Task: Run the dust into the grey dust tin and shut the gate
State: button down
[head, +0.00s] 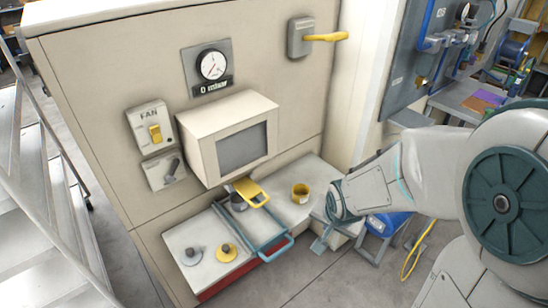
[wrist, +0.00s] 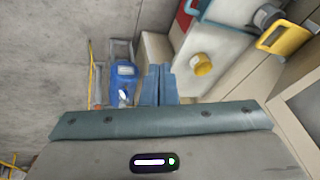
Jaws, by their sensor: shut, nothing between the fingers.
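A dark grey tin (head: 238,202) stands on the bench under the beige box, and it also shows in the wrist view (wrist: 266,17). A yellow gate handle (head: 253,193) sticks out beside and partly over it, below the box; the wrist view shows it too (wrist: 288,39). How far the gate is open cannot be told, and no dust can be made out. My gripper (head: 319,246) is shut and empty, right of the tin and near the bench's right end. In the wrist view its fingers (wrist: 159,84) are together, touching nothing visible.
A yellow tin (head: 300,193) stands on the bench between the gate and my gripper. A fan switch (head: 155,133), gauge and yellow lever (head: 325,37) are on the panel.

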jog(key=w+a+r+m+t+y+p, duration=0.1)
jog(key=w+a+m+t+y+p, duration=0.25)
jog(key=a, duration=0.55)
jog(key=w+a+f+m+g+y+b, duration=0.1)
jog(key=w+a+f+g+b, duration=0.1)
jog(key=w+a+f, duration=0.5)
jog(key=shift+w+f+b, duration=0.5)
jog(key=shift+f+b, duration=0.05)
jog(key=shift+f, duration=0.2)
jog(key=shift+a, duration=0.1)
